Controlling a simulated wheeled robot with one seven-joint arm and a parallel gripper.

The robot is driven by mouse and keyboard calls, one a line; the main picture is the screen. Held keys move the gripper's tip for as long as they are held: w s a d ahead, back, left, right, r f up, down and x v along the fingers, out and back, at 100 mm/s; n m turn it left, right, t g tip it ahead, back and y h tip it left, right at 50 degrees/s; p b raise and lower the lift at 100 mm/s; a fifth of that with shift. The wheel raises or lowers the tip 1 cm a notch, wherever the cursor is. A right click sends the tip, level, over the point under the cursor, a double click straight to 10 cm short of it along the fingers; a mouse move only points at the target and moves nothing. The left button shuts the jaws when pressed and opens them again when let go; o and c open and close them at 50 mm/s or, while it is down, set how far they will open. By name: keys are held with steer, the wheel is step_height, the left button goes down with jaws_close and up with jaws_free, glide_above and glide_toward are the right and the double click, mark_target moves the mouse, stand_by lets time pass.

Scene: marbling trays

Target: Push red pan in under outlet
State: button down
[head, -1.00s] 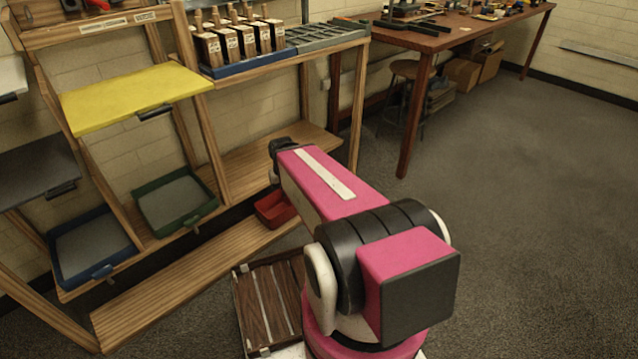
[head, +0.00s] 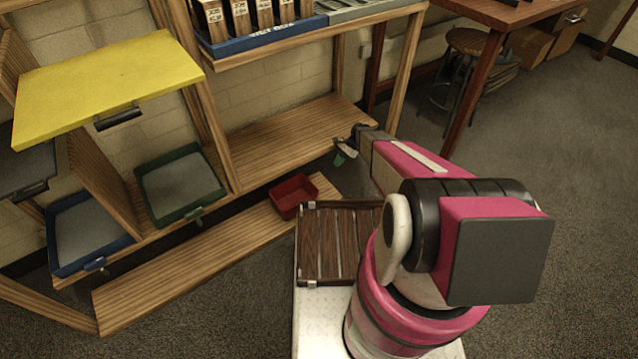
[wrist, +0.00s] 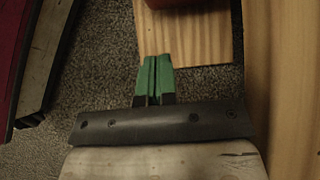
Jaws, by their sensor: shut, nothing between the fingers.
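The red pan (head: 292,196) is a small open box on the right end of the low front plank, beside the lower shelf. Its edge shows at the top of the wrist view (wrist: 180,3). My gripper (head: 341,157) is to the right of the pan and apart from it, by the lower shelf's right end. In the wrist view its green fingers (wrist: 153,75) are together with nothing between them, pointing toward the plank's end and the pan. I cannot pick out an outlet for certain.
The low plank (head: 190,262) runs along the rack's front. A green tray (head: 180,186) and a blue tray (head: 90,232) sit in the rack, below a yellow board (head: 105,85). The lower shelf (head: 285,140) is bare. A slatted wooden tray (head: 335,243) lies in front of the pan.

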steer(key=f, duration=0.1)
glide_toward(314, 188)
steer(key=x, duration=0.5)
steer(key=shift+w+f, duration=0.1)
steer(key=shift+f, duration=0.55)
steer(key=shift+s+a, duration=0.25)
steer(key=shift+a, duration=0.05)
